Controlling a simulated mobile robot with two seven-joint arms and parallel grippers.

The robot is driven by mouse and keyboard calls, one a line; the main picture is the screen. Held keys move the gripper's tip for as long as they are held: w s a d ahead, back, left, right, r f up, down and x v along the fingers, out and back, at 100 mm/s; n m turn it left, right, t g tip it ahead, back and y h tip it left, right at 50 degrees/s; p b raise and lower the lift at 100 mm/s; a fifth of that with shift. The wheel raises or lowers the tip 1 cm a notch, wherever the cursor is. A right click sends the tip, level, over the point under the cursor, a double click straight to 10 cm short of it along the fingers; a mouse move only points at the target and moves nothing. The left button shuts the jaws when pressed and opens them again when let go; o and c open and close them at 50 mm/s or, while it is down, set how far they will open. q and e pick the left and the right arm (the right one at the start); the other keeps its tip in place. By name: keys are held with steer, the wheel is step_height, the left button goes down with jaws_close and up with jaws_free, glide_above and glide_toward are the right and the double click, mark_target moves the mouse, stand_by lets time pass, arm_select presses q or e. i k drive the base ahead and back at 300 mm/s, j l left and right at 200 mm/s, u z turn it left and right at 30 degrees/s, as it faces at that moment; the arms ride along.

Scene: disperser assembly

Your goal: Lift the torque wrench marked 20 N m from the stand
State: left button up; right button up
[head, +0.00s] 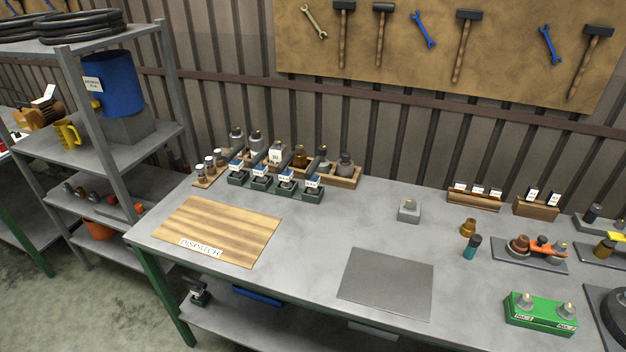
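Neither of my grippers is in view. No "20 N m" marking can be read at this size, so I cannot tell which item is the torque wrench. Two small wooden stands are at the back right of the grey workbench (330,235). The left wooden stand (474,201) holds several dark upright items with white labels. The right wooden stand (536,210) holds two dark upright items (541,197) with white labels. An orange tool (541,246) lies on a dark tray (520,259) in front of them.
A wooden board marked DISPATCH (220,229), a grey mat (387,283) and a green block (541,314) lie on the bench. Labelled dark green holders (262,186) and bottles (300,156) are at the back left. Shelves (110,155) stand left. The bench middle is mostly clear.

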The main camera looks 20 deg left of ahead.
mark_target(312, 180)
steer(key=u, duration=0.75)
steer(key=i+u, duration=0.35)
steer(key=u, duration=0.15)
steer(key=i+u, duration=0.45)
steer(key=i+l, duration=0.15)
steer(key=i, duration=0.1)
